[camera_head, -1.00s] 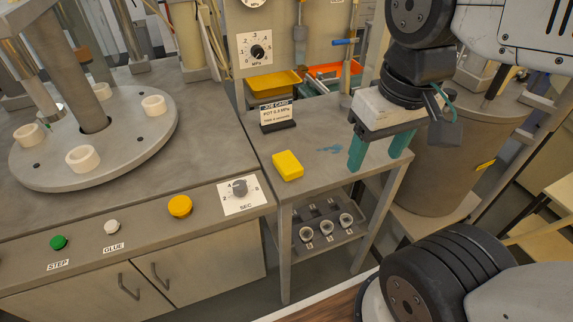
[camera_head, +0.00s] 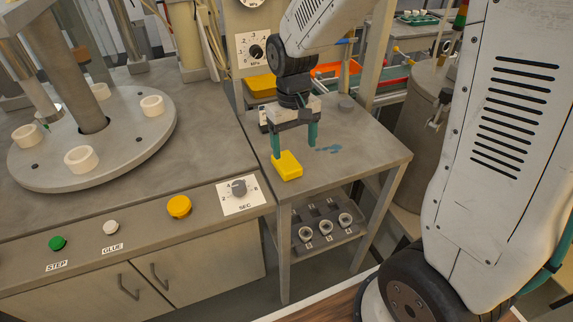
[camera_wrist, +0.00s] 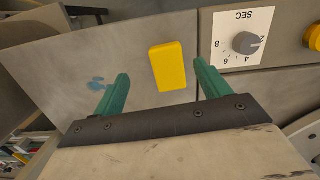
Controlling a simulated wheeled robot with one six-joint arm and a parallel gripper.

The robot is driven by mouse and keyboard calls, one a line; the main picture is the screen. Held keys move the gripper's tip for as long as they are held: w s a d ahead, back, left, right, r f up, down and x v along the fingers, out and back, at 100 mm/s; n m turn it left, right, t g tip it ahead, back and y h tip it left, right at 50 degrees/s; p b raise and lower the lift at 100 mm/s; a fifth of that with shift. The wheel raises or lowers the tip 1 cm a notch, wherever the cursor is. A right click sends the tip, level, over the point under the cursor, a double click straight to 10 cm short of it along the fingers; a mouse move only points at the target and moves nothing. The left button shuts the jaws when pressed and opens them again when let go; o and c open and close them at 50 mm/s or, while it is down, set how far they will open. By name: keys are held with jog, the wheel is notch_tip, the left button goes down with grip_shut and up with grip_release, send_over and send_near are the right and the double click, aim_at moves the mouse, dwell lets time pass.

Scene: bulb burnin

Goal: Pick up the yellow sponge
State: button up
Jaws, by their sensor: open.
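The yellow sponge (camera_head: 288,166) lies flat on the small metal side table (camera_head: 365,160), near its left front edge. My gripper (camera_head: 293,148) is open and empty, with its green fingers pointing down above and just behind the sponge. The left finger overlaps the sponge's back left edge in the head view; whether it touches cannot be told. In the wrist view the sponge (camera_wrist: 168,66) shows ahead of the open gripper (camera_wrist: 158,85), between the finger lines but nearer the right finger.
A blue smear (camera_head: 329,149) marks the table top. The bench with the dial plate (camera_head: 240,194) and yellow button (camera_head: 179,207) adjoins on the left. A lower shelf holds several metal cups (camera_head: 325,226). The job card stand is mostly hidden behind my gripper.

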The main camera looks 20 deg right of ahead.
aim_at(286, 160)
jog(key=shift+w+a+r+t, duration=0.1)
jog(key=shift+w+t, duration=0.3)
jog(key=shift+w, duration=0.85)
jog(key=shift+f, duration=0.2)
jog(key=f, duration=0.4)
jog(key=a+f, duration=0.1)
jog(key=f, duration=0.2)
jog(key=shift+w+f, duration=0.1)
jog(key=shift+w, duration=0.05)
jog(key=shift+d, duration=0.1)
jog(key=c, duration=1)
jog(key=shift+c, duration=0.2)
